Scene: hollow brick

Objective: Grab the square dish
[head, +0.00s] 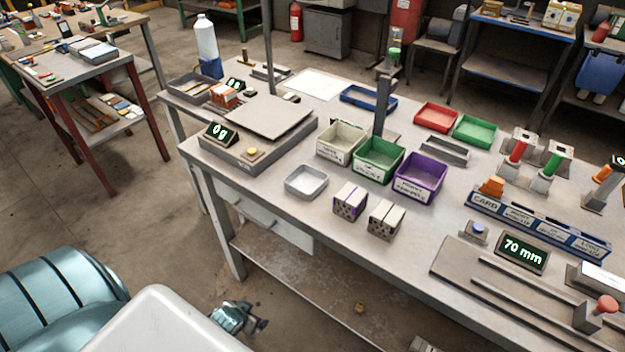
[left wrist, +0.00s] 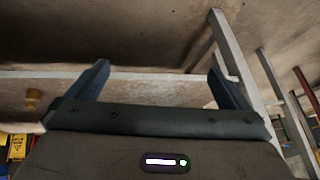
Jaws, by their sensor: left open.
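The square dish (head: 306,184), small, shallow and pale grey, lies upright near the table's front edge in the head view, in front of the scale. It looks empty. My left gripper (head: 256,320) is low in front of the table, below and to the left of the dish and well apart from it. In the left wrist view my left gripper (left wrist: 158,74) has its two dark fingers spread with nothing between them. The dish does not show in that view. My right gripper is not in view.
The scale (head: 245,150) reading 0 g stands behind the dish. Two hollow bricks (head: 350,201) (head: 386,220) stand to its right, with white, green and purple bins (head: 419,180) behind. The table's lower shelf (head: 300,275) is near my left gripper. Table space left of the dish is narrow.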

